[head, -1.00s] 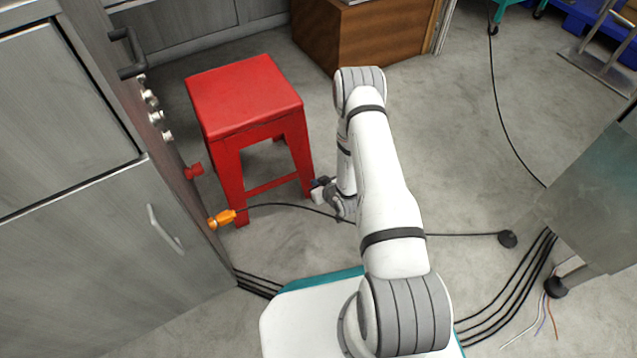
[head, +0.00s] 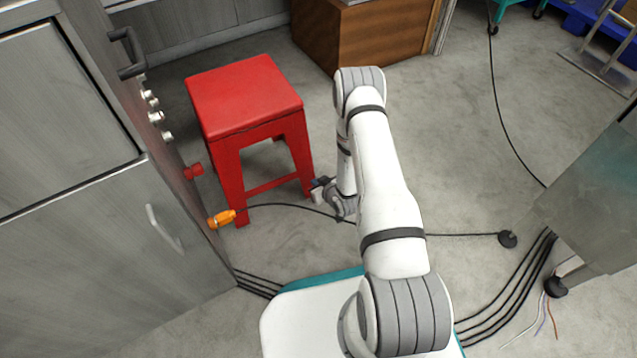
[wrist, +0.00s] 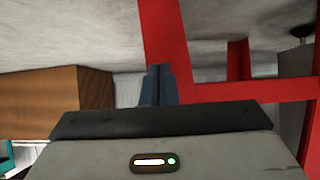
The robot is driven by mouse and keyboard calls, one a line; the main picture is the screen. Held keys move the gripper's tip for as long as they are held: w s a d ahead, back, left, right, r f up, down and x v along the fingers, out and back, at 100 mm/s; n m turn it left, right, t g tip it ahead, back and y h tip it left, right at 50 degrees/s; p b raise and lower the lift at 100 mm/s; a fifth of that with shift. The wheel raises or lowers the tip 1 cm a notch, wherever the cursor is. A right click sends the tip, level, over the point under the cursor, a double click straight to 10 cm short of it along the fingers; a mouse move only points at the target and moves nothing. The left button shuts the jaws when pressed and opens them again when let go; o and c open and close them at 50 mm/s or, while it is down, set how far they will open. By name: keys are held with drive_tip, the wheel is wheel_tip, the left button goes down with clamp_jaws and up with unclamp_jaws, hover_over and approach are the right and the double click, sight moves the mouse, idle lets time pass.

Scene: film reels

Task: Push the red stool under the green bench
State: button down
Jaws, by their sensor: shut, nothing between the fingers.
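The red stool (head: 244,95) stands upright on the floor left of my arm, with a square top and splayed legs. A rail of the stool (wrist: 240,90) runs off to the right there. No green bench is clearly visible; only a teal-green frame on casters (head: 499,12) shows at the top edge, and I cannot tell if it is the bench.
A grey metal cabinet (head: 75,225) with an orange fitting (head: 222,218) stands close left of the stool. A wooden box (head: 375,38) is behind it. Black cables cross the floor. A metal unit (head: 590,200) stands at right. The floor right of my arm is mostly open.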

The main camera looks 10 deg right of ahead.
sight(310, 172)
drive_tip(key=shift+w+a, duration=1.65)
drive_tip(key=shift+w, duration=3.25)
drive_tip(key=shift+s+d+r+p, duration=0.4)
drive_tip(key=shift+s+p, duration=0.2)
drive_tip(key=shift+s, duration=0.55)
drive_tip(key=shift+s+d+r+p, duration=0.3)
drive_tip(key=shift+s+p, duration=0.25)
drive_tip(key=shift+s, duration=0.55)
drive_tip(key=shift+s+d+r+p, duration=0.3)
drive_tip(key=shift+s+d+p, duration=0.25)
drive_tip(key=shift+s, duration=0.6)
drive_tip(key=shift+a, duration=0.1)
